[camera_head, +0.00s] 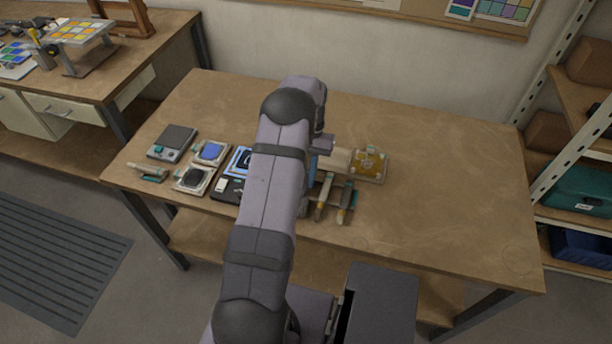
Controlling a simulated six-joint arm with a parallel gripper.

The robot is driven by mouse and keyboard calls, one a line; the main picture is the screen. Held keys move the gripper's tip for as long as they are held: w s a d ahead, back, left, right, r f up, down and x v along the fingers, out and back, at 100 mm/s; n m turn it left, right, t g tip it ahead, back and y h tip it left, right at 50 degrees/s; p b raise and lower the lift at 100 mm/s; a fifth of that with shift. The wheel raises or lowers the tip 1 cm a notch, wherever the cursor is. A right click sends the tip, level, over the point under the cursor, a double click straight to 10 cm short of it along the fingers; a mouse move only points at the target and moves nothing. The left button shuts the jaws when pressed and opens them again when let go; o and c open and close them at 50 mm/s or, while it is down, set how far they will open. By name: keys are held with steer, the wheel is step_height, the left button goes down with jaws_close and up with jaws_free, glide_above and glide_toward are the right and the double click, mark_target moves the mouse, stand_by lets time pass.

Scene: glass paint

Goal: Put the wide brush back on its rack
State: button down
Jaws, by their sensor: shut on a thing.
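My gripper (323,146) shows only in part at the middle of the table, just right of my arm, which hides most of it. It is shut, low over the table, next to a pale, wide, flat piece (341,158) that looks like the wide brush; the grip itself is hidden. Two brush-like tools with brown handles and teal bands, one on the left (323,196) and one on the right (346,202), lie just in front. I cannot make out whether a rack lies under them.
A wooden board with a yellow patch (371,164) lies right of the pale piece. Left of my arm are a grey scale (172,142), a blue pad (209,151), a dark pad (193,179) and a small tool (149,173). The table's right half (450,185) is clear.

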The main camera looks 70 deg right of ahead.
steer(key=c, duration=1.6)
jaws_free()
steer(key=shift+f, duration=0.1)
steer(key=shift+d+r+b, duration=0.3)
steer(key=shift+r+b, duration=0.05)
steer(key=shift+r, duration=0.25)
steer(key=shift+b+v, duration=0.75)
steer(key=shift+v, duration=2.3)
